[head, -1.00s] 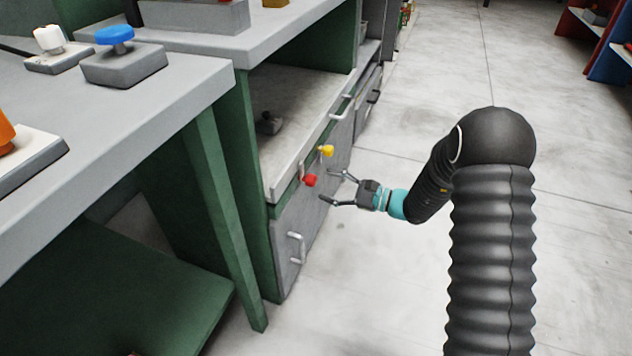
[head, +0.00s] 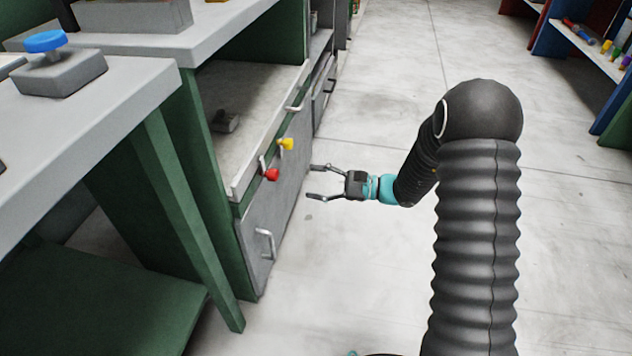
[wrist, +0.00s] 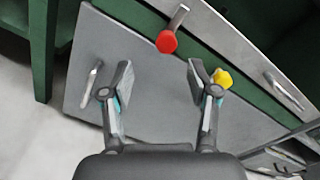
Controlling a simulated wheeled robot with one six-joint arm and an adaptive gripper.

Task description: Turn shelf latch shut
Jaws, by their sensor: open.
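Two small latch knobs sit on the front rail of the green cabinet (head: 210,218): a red one (head: 271,174) and a yellow one (head: 286,144). In the wrist view the red knob (wrist: 167,42) is at the end of a short grey lever above the gap between my fingers. The yellow knob (wrist: 222,78) shows just beside the right finger. My gripper (head: 313,182) is open and empty, in front of the cabinet and apart from both knobs. It also shows in the wrist view (wrist: 160,80). I cannot tell which knob is the shelf latch.
A grey door (head: 262,225) with a bar handle (head: 265,246) lies below the knobs. The cabinet's shelf (head: 265,95) is open above. A grey workbench (head: 95,125) with a blue-knobbed block (head: 60,70) stands at left. Floor (head: 370,270) is clear at right.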

